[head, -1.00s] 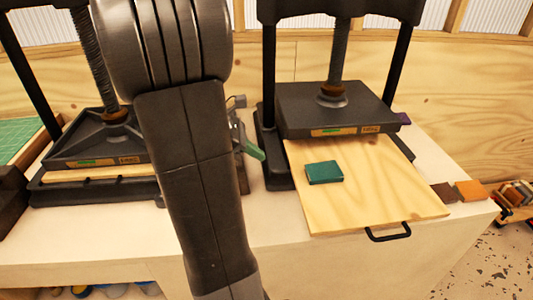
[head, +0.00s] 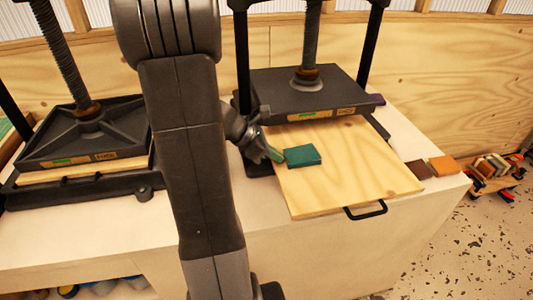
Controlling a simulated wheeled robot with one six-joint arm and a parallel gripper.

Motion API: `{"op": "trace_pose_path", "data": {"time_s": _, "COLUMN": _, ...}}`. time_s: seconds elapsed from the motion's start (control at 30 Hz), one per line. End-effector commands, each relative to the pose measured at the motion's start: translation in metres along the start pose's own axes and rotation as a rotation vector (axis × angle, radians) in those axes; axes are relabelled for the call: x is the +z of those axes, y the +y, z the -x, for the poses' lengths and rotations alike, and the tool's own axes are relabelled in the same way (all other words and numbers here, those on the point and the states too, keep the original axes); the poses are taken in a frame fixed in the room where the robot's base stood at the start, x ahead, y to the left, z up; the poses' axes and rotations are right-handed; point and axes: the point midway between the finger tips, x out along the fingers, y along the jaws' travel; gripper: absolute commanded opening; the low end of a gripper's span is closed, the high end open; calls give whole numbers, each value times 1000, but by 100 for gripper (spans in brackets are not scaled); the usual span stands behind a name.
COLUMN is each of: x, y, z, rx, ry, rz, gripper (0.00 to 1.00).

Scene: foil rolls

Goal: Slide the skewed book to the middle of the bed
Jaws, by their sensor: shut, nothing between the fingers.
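The teal book (head: 304,156) lies flat and skewed on the left part of the pulled-out light wooden bed (head: 345,180), in front of the right press. My gripper (head: 277,154) is at the book's left side, low over the bed's left edge. It is shut with nothing in it. Its green-tipped end looks close to the book's left edge; I cannot tell whether they touch. My arm hides part of the gap between the two presses.
The right press's dark platen (head: 308,93) hangs over the back of the bed. A black handle (head: 366,210) is on the bed's front edge. The left press (head: 85,135) stands on the same bench. Brown (head: 419,170) and orange (head: 445,166) blocks lie to the right. The bed's right half is clear.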

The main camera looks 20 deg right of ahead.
Motion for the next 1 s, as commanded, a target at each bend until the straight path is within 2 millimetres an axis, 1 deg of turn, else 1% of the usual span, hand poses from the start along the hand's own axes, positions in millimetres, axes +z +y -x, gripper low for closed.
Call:
{"op": "trace_pose_path", "data": {"time_s": 0.37, "x": 1, "y": 0, "z": -1, "rx": 0, "ry": 0, "rz": 0, "gripper": 0}}
{"op": "trace_pose_path", "data": {"time_s": 0.47, "x": 5, "y": 0, "z": -5, "rx": -1, "ry": 0, "rz": -1, "gripper": 0}}
{"op": "trace_pose_path", "data": {"time_s": 0.57, "x": 14, "y": 0, "z": -16, "rx": -4, "ry": 0, "rz": -5, "gripper": 0}}
{"op": "trace_pose_path", "data": {"time_s": 0.9, "x": 59, "y": -1, "z": -60, "rx": -4, "ry": 0, "rz": -5, "gripper": 0}}
{"op": "trace_pose_path", "data": {"time_s": 1.0, "x": 69, "y": 0, "z": -70, "rx": -3, "ry": 0, "rz": -3, "gripper": 0}}
